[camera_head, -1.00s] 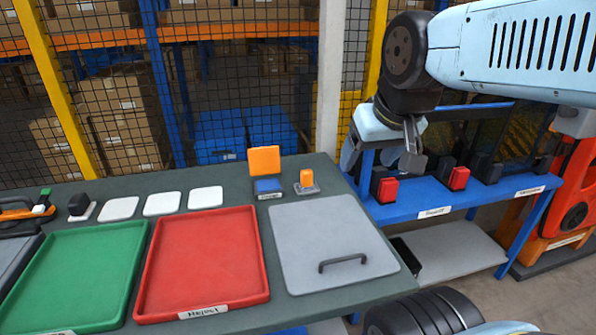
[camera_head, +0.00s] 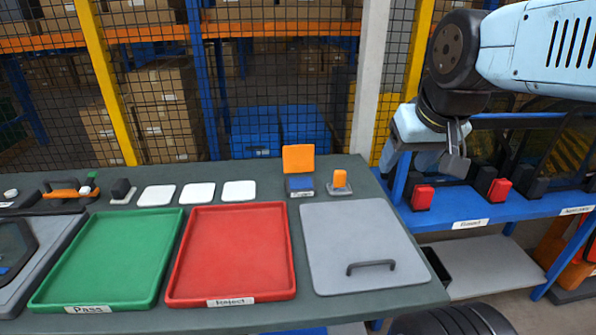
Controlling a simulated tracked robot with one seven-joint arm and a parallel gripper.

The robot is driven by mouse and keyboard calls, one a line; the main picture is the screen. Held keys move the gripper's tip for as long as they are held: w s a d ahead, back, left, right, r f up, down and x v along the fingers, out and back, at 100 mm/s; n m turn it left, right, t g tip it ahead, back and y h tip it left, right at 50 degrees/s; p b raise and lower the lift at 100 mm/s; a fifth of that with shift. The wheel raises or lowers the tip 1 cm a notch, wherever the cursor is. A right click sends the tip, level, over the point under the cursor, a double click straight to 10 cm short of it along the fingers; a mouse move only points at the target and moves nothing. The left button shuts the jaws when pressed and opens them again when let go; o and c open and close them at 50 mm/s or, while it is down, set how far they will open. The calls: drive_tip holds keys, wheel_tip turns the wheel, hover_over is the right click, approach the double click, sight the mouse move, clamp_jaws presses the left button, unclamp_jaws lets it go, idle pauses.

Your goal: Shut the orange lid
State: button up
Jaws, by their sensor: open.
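The orange lid (camera_head: 298,158) stands raised, close to upright, at the back of a small blue box (camera_head: 300,184) near the bench's back edge. The box has a white label on its front. My gripper (camera_head: 449,165) is at the right, over the blue shelf and well apart from the lid. It is open with nothing seen between its fingers, which are partly hidden by its own body.
An orange block on a grey base (camera_head: 340,181) stands just right of the box. A grey panel with a black handle (camera_head: 365,245), a red tray (camera_head: 232,252) and a green tray (camera_head: 108,257) lie in front. Red-fronted blocks (camera_head: 422,197) stand on the blue shelf (camera_head: 470,212).

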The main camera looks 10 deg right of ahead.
drive_tip(key=w+a+g+y, duration=0.2)
drive_tip(key=w+a, duration=0.1)
drive_tip(key=w, duration=0.4)
drive_tip(key=w+a+g+y, duration=0.2)
drive_tip(key=w, duration=0.5)
drive_tip(key=m+g+y, duration=0.2)
drive_tip(key=g+y, duration=0.1)
drive_tip(key=y, duration=0.6)
approach(302, 150)
drive_tip(key=s+a+r, duration=0.4)
drive_tip(key=s+r, duration=0.1)
drive_tip(key=s, duration=0.3)
drive_tip(key=w+d+f+t+y, duration=0.25)
drive_tip(key=w+f+y, duration=0.25)
drive_tip(key=w+f, duration=0.55)
drive_tip(key=shift+g, duration=0.45)
drive_tip(key=shift+a+f, duration=0.2)
drive_tip(key=shift+a, duration=3.35)
drive_tip(key=shift+c, duration=0.3)
drive_tip(key=shift+s, duration=0.1)
clamp_jaws()
